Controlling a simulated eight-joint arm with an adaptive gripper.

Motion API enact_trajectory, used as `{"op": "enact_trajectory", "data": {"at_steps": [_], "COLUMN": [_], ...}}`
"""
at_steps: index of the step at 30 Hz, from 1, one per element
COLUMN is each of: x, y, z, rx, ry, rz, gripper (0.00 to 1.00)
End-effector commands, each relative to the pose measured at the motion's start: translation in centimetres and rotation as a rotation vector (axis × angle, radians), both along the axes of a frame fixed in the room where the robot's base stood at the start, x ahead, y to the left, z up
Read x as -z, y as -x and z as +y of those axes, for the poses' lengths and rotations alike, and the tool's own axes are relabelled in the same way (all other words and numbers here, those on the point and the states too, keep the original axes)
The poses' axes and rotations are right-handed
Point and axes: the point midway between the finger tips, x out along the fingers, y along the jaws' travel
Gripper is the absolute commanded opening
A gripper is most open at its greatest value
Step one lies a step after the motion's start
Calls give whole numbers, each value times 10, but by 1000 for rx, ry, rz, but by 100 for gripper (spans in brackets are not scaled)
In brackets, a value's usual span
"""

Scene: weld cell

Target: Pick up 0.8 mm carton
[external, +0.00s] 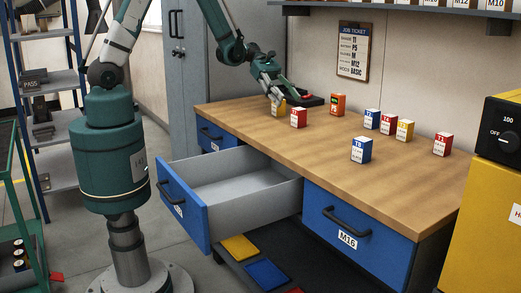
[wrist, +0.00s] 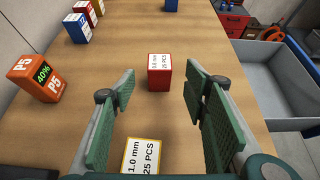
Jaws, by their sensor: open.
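The red carton with a white label that appears to read 0.8 mm (wrist: 159,72) stands upright on the wooden bench, ahead of my gripper (wrist: 160,92) and roughly centred between its fingers. It also shows in the external view (external: 298,118), just below and in front of my gripper (external: 294,96). My gripper is open, with nothing between its green finger pads. A yellow carton marked 1.0 mm (wrist: 143,155) stands closer to the wrist camera. In the external view the yellow carton (external: 277,110) is partly hidden by my gripper.
An orange P5 box (wrist: 37,82) stands left of my gripper in the wrist view. A blue T8 carton (external: 361,150) and several other cartons stand farther along the bench (external: 250,120). A drawer (external: 235,176) hangs open below the bench's front edge.

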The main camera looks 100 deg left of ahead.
Motion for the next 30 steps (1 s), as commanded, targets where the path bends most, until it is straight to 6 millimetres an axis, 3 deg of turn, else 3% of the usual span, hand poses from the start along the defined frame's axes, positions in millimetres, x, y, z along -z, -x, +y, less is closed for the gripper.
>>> {"op": "enact_trajectory", "data": {"at_steps": [20,30], "x": [9,23], "y": [-11,-32], "z": [-12,-32], "rx": [0,2], "ry": [-1,0], "rz": [-1,0], "gripper": [45,45]}}
